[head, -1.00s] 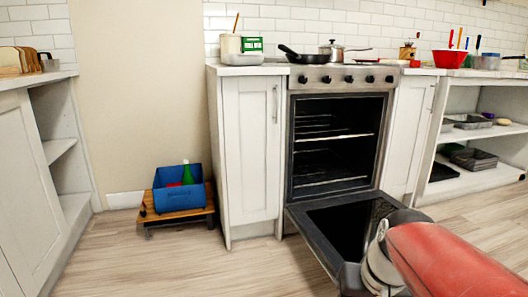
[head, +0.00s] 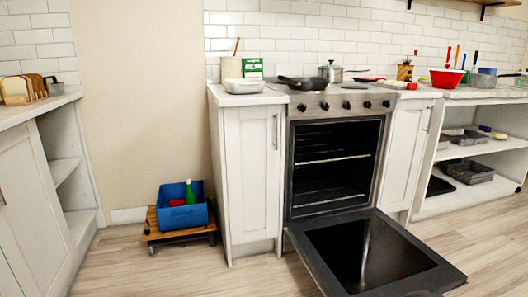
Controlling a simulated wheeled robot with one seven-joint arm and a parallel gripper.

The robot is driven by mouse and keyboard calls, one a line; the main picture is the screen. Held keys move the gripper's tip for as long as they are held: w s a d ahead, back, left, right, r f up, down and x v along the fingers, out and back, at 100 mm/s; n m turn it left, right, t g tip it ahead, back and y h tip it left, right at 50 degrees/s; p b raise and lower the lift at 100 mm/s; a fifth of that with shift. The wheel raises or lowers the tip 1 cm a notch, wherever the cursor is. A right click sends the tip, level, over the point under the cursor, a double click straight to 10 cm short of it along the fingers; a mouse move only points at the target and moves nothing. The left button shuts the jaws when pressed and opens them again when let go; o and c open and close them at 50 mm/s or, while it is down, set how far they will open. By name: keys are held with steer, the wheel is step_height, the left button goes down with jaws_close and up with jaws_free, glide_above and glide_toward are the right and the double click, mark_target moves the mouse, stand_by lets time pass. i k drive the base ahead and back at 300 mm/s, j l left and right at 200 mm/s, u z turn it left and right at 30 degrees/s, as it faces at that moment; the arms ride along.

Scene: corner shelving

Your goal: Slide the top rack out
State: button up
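The oven (head: 336,108) stands between white cabinets with its door (head: 372,255) folded down flat and its dark cavity facing me. The top rack (head: 333,160) shows as a thin bright front edge about halfway up the opening, inside the oven. A lower rack (head: 330,203) shows as another bright edge near the cavity floor. The back of the racks is too dark to make out. My gripper is not in the head view, so its opening cannot be seen.
A black pan (head: 301,83) and a steel pot (head: 331,72) stand on the stovetop. A blue bin (head: 182,214) rests on a low wooden trolley (head: 152,233) at the left. Open shelves (head: 466,175) stand at the right. The floor left of the door is clear.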

mark_target(370, 154)
steer(key=i+l+u, duration=0.1)
steer(key=l, duration=0.25)
steer(key=i+l, duration=0.2)
steer(key=l, duration=0.2)
steer(key=i+l+u, duration=0.15)
steer(key=l, duration=0.2)
steer(key=i+l, duration=0.15)
steer(key=l, duration=0.25)
steer(key=i+l+u, duration=0.15)
steer(key=l, duration=0.25)
steer(key=i+l, duration=0.1)
steer(key=l, duration=0.3)
steer(key=i+l+u, duration=0.15)
steer(key=l, duration=0.25)
steer(key=k, duration=0.05)
